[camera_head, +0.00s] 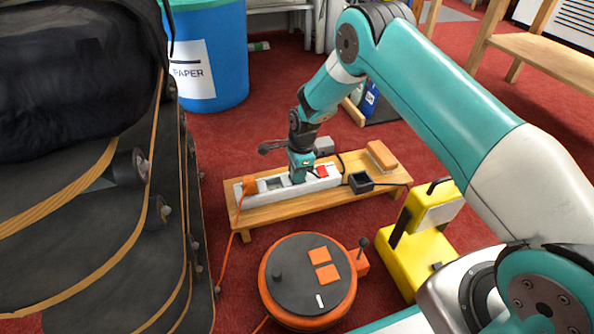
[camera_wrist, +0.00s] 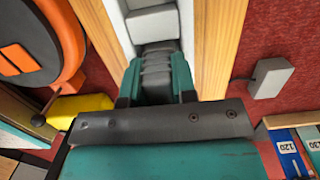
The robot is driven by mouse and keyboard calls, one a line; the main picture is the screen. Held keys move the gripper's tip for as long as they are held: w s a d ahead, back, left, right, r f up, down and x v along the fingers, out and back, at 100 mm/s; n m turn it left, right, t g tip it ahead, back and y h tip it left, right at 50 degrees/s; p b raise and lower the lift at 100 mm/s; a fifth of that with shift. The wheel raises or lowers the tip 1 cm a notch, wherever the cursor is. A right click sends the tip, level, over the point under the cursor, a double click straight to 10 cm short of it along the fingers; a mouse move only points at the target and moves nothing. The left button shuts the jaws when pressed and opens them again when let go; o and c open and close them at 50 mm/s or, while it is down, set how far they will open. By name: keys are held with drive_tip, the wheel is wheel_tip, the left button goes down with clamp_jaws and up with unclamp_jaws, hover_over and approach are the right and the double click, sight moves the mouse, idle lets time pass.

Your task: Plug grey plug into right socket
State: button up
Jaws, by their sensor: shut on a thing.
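The white power strip (camera_head: 325,183) lies along a low wooden bench (camera_head: 262,212). An orange plug (camera_head: 249,184) sits at its left end, and a red switch (camera_head: 321,171) is near its right end. My gripper (camera_head: 300,176) points down onto the strip, left of the switch. In the wrist view my gripper (camera_wrist: 157,88) is shut on the grey plug (camera_wrist: 157,66), which lies over the white strip between the wooden edges. The fingers hide the socket beneath, so I cannot tell whether the plug is seated. A grey square (camera_wrist: 152,22) on the strip shows beyond the plug.
A black box (camera_head: 361,183) and a tan block (camera_head: 381,155) are right of the strip. A grey box (camera_wrist: 272,78) lies behind the bench. An orange cable reel (camera_head: 283,290) and a yellow object (camera_head: 415,262) stand in front. A dark stack fills the left; a blue bin (camera_head: 222,55) stands behind.

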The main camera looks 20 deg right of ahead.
drive_tip(key=shift+f, duration=0.35)
idle(0.3)
